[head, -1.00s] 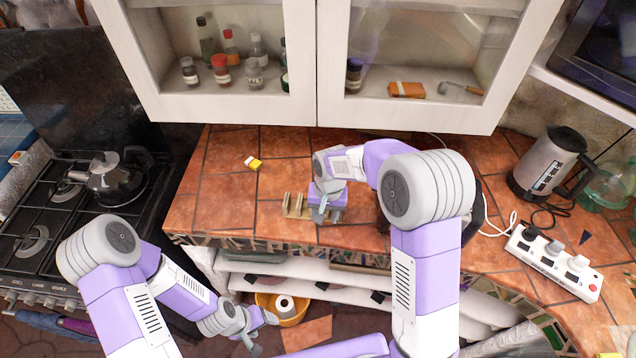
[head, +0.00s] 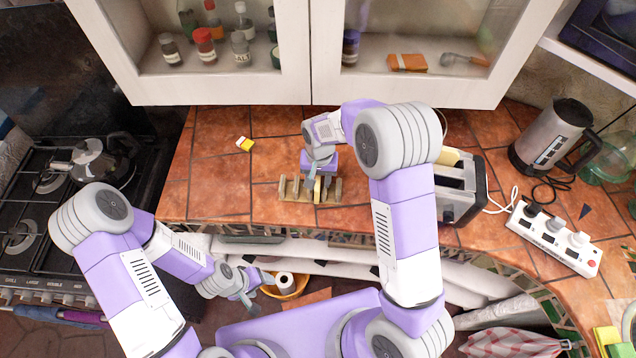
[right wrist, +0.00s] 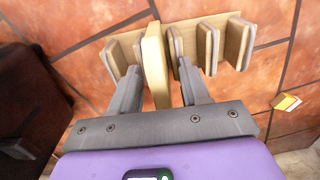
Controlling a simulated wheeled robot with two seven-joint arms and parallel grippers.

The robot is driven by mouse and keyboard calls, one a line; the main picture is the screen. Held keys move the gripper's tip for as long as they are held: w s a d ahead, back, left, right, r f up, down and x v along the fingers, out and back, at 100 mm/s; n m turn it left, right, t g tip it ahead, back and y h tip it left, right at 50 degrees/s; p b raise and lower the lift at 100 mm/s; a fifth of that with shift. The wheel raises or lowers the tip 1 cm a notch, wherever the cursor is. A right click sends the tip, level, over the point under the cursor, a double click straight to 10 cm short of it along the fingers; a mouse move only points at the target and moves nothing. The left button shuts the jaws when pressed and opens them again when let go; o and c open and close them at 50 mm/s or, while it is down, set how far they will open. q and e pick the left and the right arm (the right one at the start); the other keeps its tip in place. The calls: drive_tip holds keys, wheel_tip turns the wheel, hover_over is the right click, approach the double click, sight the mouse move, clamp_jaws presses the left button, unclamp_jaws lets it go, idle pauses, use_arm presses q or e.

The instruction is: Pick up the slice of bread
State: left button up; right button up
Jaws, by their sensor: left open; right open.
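A pale tan slice of bread (right wrist: 155,66) stands upright on edge in a wooden rack (right wrist: 240,44) with several slats. In the head view the rack (head: 284,189) sits on the tiled counter, and the slice shows only narrowly there, partly behind my gripper. My right gripper (right wrist: 159,70) is open, pointing down at the rack. Its fingers lie on either side of the slice, with gaps showing; it is not shut on it. The right finger is close to a slat. My left gripper (head: 260,290) is open and empty, low in front of the counter.
A toaster (head: 457,200) with something pale in its slot stands right of my right arm. A small yellow item (head: 245,144) lies left of the rack. A kettle (head: 553,138) and power strip (head: 552,240) are right. Cabinets (head: 220,88) overhang the back.

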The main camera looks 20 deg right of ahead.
drive_tip(key=shift+w, duration=0.1)
drive_tip(key=shift+c, duration=0.2)
drive_tip(key=c, duration=0.7)
drive_tip(key=shift+o, duration=0.2)
